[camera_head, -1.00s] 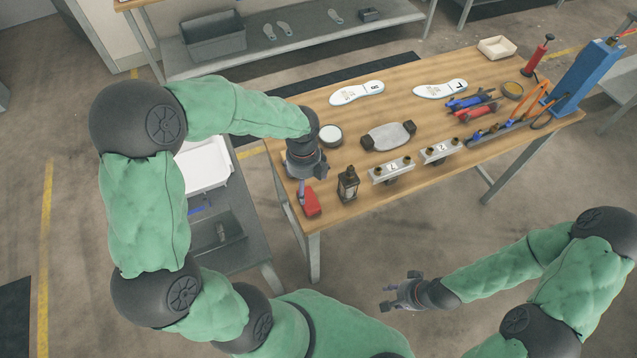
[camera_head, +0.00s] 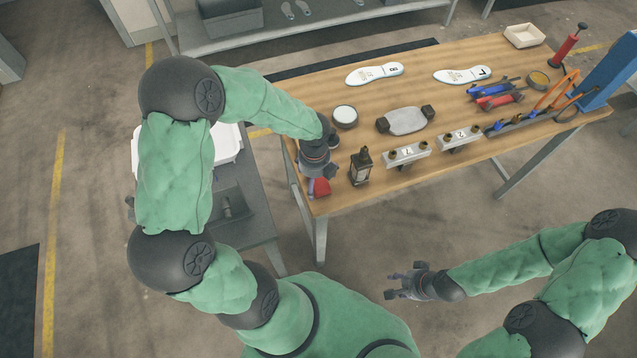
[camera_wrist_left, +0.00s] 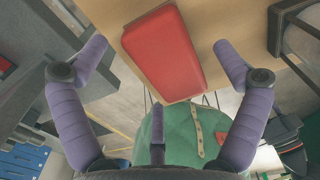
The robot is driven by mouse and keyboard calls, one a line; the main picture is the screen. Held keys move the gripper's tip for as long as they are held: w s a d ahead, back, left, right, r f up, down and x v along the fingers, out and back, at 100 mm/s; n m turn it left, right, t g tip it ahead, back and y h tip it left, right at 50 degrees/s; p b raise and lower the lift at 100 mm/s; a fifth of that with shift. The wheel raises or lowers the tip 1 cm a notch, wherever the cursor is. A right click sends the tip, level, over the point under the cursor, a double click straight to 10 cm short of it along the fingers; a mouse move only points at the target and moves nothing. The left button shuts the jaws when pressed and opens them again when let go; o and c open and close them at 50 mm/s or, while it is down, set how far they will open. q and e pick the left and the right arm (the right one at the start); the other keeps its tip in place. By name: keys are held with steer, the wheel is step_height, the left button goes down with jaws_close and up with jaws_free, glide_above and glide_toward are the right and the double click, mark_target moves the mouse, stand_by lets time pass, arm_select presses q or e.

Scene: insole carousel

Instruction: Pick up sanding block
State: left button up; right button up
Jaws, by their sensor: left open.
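The red sanding block (camera_head: 320,188) lies at the near left corner of the wooden table, partly hidden by my left gripper. In the left wrist view the red block (camera_wrist_left: 165,52) lies between the spread purple fingers, near the table edge, and none of them visibly touches it. My left gripper (camera_head: 314,182) points down over the block, open and empty. My right gripper (camera_head: 388,284) is off the table in front, with its fingers apart and nothing between them.
A round tin (camera_head: 345,116) lies behind my left gripper. Two numbered metal holders (camera_head: 408,153) (camera_head: 460,139) line the front edge. White insoles (camera_head: 374,73) (camera_head: 463,75) lie at the back. A white tray (camera_head: 228,145) stands left on a grey bench.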

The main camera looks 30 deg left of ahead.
arm_select(q)
steer(key=shift+f, duration=0.4)
steer(key=c, duration=1.3)
steer(key=shift+r, duration=0.1)
step_height(320, 180, up, 10)
steer(key=p, duration=0.3)
